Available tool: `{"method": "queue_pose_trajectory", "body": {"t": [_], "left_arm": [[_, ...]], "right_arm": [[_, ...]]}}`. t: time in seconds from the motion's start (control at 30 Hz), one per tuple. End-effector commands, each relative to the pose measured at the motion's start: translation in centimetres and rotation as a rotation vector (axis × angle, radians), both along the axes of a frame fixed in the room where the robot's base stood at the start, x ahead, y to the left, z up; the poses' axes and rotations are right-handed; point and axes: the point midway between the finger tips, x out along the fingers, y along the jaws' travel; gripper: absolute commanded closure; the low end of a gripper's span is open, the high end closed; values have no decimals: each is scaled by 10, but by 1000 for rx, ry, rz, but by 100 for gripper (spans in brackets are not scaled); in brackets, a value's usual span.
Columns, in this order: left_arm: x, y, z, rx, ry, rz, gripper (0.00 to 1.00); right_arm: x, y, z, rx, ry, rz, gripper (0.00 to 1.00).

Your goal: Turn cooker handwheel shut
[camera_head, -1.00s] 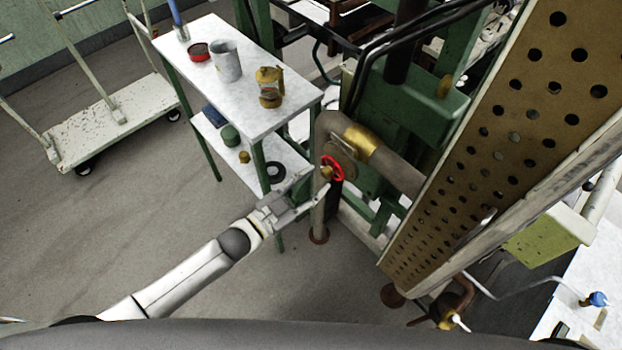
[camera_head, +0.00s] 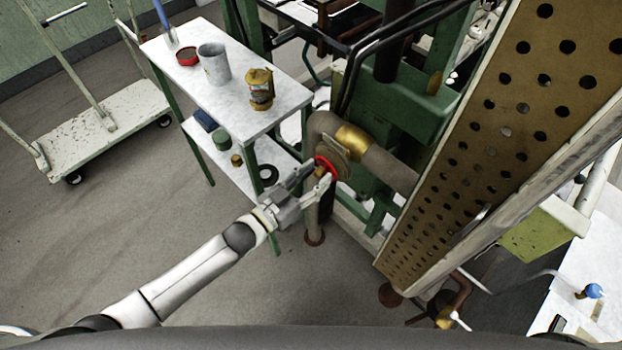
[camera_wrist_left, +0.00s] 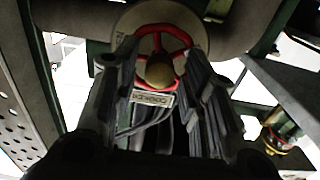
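The cooker handwheel is a small red spoked wheel (camera_head: 326,163) on the pipe fitting of the green machine. It also shows in the left wrist view (camera_wrist_left: 183,36), with a brass hub (camera_wrist_left: 160,70) in its middle and a printed label below it. My left gripper (camera_head: 320,180) is at the wheel, its fingers spread apart. In the left wrist view the fingers (camera_wrist_left: 163,75) stand on either side of the hub, in front of the wheel. I cannot tell whether they touch the rim. My right gripper is not in view.
A perforated brown panel (camera_head: 490,140) slants close on the right. A cart (camera_head: 108,128) stands far left. Floor between is clear.

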Motion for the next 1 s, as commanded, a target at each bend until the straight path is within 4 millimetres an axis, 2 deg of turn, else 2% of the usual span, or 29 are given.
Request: {"method": "queue_pose_trajectory", "body": {"t": [0.03, 0.3, 0.47, 0.77, 1.0], "left_arm": [[0, 0, 0, 0, 0, 0, 67], [0, 0, 0, 1, -1, 0, 100], [0, 0, 0, 52, -52, 0, 100], [0, 0, -2, 450, -452, 2, 100], [0, 0, -4, 799, -800, 2, 100]], "right_arm": [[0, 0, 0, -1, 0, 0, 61], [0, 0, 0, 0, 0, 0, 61], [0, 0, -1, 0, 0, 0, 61], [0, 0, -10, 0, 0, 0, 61], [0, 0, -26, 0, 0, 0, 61]]}}
